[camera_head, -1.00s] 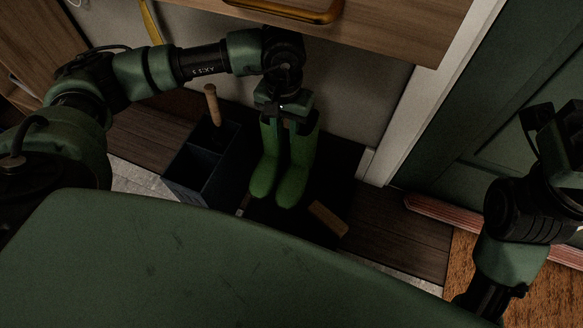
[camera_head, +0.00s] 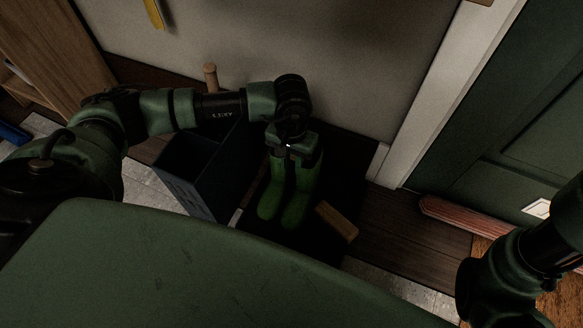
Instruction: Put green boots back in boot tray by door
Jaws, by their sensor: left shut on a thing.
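A pair of green boots (camera_head: 298,200) stands upright side by side over the black boot tray (camera_head: 348,165) by the door. I cannot tell whether their soles touch the tray. My left gripper (camera_head: 291,152) is above them, shut on the tops of the boots, and hides part of their upper edges. My right arm shows at the lower right, but its gripper fingers are not in view.
A dark open bin (camera_head: 205,175) with a wooden handle (camera_head: 211,76) stands left of the tray. A wooden block (camera_head: 337,221) lies right of the boots. The green door (camera_head: 520,130) is at the right, behind a white frame (camera_head: 428,95). A reddish strip (camera_head: 445,213) lies at its foot.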

